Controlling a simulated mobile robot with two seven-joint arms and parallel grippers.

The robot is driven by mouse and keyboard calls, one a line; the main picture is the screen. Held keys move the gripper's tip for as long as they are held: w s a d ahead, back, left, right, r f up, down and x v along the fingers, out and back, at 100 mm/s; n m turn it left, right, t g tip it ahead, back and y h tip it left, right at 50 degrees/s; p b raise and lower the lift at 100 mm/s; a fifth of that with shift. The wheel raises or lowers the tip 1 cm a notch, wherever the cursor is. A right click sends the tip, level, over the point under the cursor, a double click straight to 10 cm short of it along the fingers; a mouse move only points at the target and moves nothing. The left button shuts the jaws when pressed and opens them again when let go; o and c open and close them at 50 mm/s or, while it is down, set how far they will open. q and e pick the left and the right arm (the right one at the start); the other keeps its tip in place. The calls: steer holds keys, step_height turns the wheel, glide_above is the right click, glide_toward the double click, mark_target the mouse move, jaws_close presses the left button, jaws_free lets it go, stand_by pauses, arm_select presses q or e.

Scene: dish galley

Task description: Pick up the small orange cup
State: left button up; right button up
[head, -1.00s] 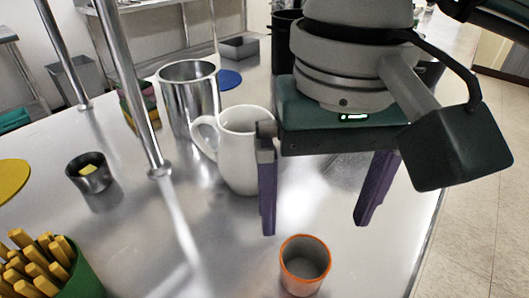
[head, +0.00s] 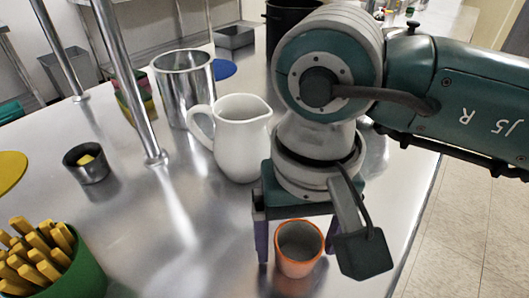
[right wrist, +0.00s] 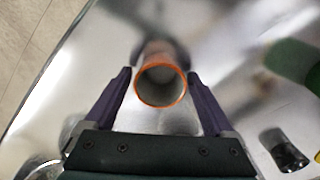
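The small orange cup (head: 299,252) stands upright on the metal table near its front right part, orange outside with a grey inside. In the right wrist view the cup (right wrist: 161,101) shows its open mouth between the two purple fingers. My right gripper (head: 296,247) is low over the table, its fingers open on either side of the cup. In the right wrist view, my right gripper (right wrist: 159,73) shows a small gap between each fingertip and the cup. In the head view the right finger is mostly hidden behind a dark block. My left gripper is not in view.
A white pitcher (head: 241,145) stands behind my gripper, with a metal canister (head: 187,95) beyond. A small dark cup (head: 87,166) and a green container (head: 75,276) of yellow sticks stand left. Shelf posts (head: 128,90) rise from the table. The middle front is clear.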

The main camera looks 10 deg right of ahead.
steer(key=c, duration=1.2)
